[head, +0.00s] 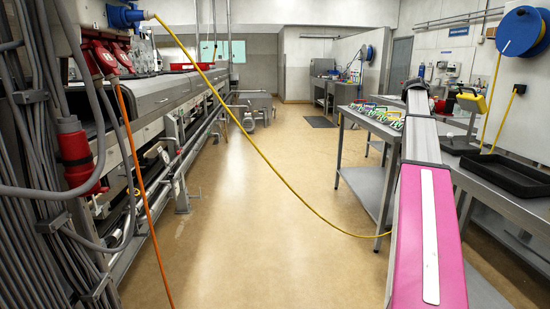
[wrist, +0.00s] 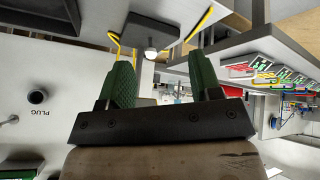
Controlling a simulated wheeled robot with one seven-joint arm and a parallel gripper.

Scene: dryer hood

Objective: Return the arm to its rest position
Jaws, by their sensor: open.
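My arm (head: 425,230), with a pink link and a grey link beyond it, stretches forward along the right side of the head view. Its far end is over or near the benches on the right, and the fingers cannot be made out there. In the wrist view my gripper (wrist: 162,66) has two green ribbed fingers on a dark bar. The fingers are wide apart, with nothing held between them. The wrist picture looks turned over, with bench surfaces along its top.
A metal table (head: 370,124) with colourful packs stands left of my arm. A black tray (head: 508,175) lies on the right bench. A yellow cable (head: 245,130) hangs across the aisle. Machinery (head: 165,95) lines the left. The middle floor (head: 255,210) is clear.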

